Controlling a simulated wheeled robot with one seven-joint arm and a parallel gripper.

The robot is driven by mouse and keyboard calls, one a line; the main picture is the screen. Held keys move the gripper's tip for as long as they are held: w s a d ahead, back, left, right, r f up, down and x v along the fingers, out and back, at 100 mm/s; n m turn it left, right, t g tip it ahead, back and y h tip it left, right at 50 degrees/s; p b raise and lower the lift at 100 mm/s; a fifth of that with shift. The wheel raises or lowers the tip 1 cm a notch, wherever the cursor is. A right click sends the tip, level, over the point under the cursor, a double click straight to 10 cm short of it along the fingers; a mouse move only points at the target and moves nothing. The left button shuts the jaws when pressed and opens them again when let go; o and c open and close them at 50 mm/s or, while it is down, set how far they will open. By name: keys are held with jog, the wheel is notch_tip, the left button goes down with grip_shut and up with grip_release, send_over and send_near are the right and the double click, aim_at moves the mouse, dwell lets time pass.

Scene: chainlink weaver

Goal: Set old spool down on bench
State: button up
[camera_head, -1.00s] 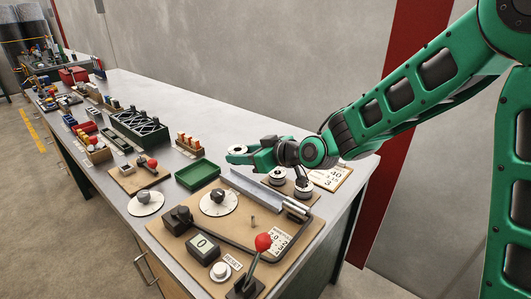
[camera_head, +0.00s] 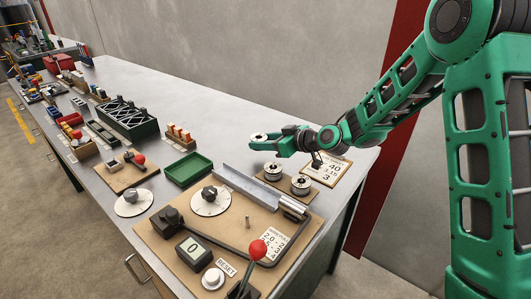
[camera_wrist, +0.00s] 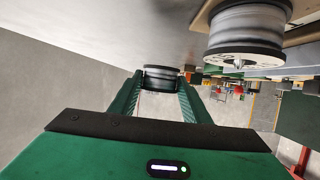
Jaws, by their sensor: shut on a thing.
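The old spool (camera_head: 259,136), white-topped with a dark hub, is held between the fingertips of my gripper (camera_head: 268,143) at the back of the grey bench (camera_head: 225,112). In the wrist view the same spool (camera_wrist: 161,78) sits between the two green fingers (camera_wrist: 160,95), which are shut on it. Whether it touches the bench or hangs just above it I cannot tell. Two other spools, one nearer (camera_head: 300,185) and one farther (camera_head: 273,171), stand upright on a small board; one large spool (camera_wrist: 246,38) shows at upper right in the wrist view.
The winding board (camera_head: 185,258) with a red-knobbed lever (camera_head: 257,250) is in front. A green tray (camera_head: 188,169) and wooden block rack (camera_head: 180,136) lie left. Bare bench lies behind them, towards the wall.

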aim_at(265, 159)
jog(key=shift+w+d+f, duration=0.2)
jog(key=shift+w+f, duration=0.05)
notch_tip(265, 159, down, 4)
jog(key=shift+r, duration=0.1)
jog(key=shift+s+f, duration=0.1)
jog(key=shift+f, duration=0.15)
